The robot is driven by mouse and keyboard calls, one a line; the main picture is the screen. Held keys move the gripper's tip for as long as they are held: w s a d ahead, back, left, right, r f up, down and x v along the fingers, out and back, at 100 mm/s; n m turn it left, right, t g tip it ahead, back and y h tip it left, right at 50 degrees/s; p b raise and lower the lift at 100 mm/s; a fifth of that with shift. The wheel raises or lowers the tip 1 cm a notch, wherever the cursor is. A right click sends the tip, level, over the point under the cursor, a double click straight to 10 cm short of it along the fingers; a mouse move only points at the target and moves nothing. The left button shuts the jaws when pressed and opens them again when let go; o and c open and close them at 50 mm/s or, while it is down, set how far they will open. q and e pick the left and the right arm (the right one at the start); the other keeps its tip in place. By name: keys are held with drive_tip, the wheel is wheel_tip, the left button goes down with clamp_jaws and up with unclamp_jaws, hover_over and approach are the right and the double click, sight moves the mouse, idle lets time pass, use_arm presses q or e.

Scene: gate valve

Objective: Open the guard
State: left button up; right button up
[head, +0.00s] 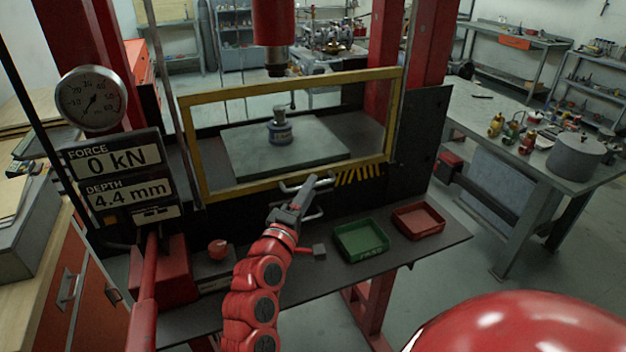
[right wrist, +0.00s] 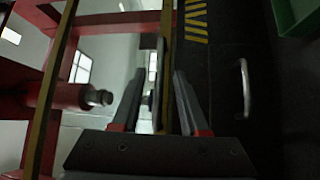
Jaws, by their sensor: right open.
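The guard (head: 290,186) is a clear panel in a yellow frame across the front of the press. It stands down in front of the press bed in the head view. A metal handle (head: 290,187) sits at its lower edge. My right gripper (head: 308,186) is at this handle, partly covering it. In the right wrist view its fingers (right wrist: 157,80) are open, with a bar that looks like the guard handle (right wrist: 158,85) between them. I cannot tell whether they touch it. The guard's yellow edge (right wrist: 167,45) runs just behind. My left gripper is not in view.
A second handle (right wrist: 245,88) is on the black panel below the guard. A green tray (head: 361,240) and a red tray (head: 418,220) lie on the front shelf. A round metal part (head: 279,132) stands on the bed under the red ram (head: 274,30). A force display (head: 112,160) is at left.

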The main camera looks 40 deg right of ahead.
drive_tip(key=shift+x, duration=1.25)
clamp_jaws()
idle(0.5)
